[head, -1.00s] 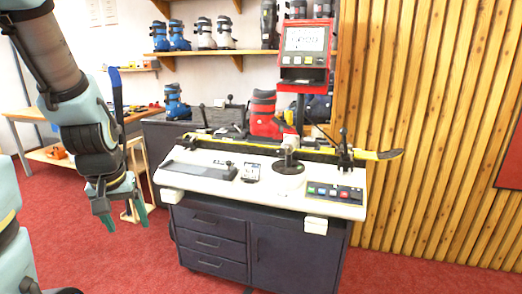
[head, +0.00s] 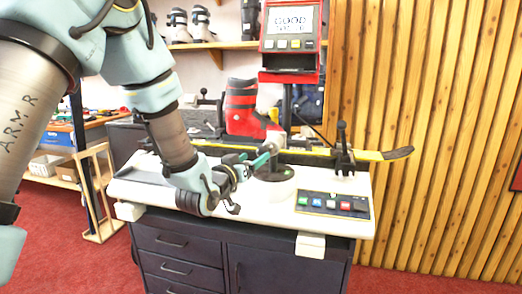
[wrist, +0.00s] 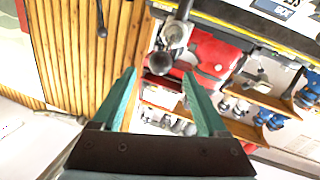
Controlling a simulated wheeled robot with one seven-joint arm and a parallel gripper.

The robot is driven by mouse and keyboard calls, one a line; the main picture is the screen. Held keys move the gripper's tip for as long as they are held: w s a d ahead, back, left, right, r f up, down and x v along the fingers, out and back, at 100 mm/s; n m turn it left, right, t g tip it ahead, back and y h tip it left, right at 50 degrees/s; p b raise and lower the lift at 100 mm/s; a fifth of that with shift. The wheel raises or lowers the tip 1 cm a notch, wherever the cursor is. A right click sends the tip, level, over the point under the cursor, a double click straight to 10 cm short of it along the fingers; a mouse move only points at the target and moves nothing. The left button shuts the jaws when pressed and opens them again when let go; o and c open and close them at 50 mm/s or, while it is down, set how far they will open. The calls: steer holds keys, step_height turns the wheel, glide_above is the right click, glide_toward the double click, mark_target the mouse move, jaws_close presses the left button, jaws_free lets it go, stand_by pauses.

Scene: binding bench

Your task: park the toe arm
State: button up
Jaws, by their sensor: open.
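The toe arm (head: 275,143) is a grey metal lever on a round base (head: 273,186) at the middle of the white bench top, in front of the red boot (head: 243,112). In the wrist view a dark round knob (wrist: 160,63) shows below a pale metal cylinder, just beyond the fingertips. My gripper (head: 263,159) is beside the toe arm in the head view, its green fingers pointing at it. In the wrist view my gripper (wrist: 159,76) is open, with nothing held. My gripper partly hides the lower toe arm, so contact cannot be told.
A ski (head: 368,155) with yellow edges lies along the back of the bench, with a black upright lever (head: 342,145) beside it. A button panel (head: 333,205) is at front right. The red-framed screen (head: 290,22) reads "GOOD" on top.

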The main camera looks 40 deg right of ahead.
mark_target(266, 148)
steer(key=p+x, duration=0.2)
steer(key=x, duration=0.7)
steer(key=shift+w+d+p, duration=0.15)
steer(key=shift+d+p, duration=0.1)
steer(key=shift+p, duration=0.1)
jaws_close()
stand_by(0.9)
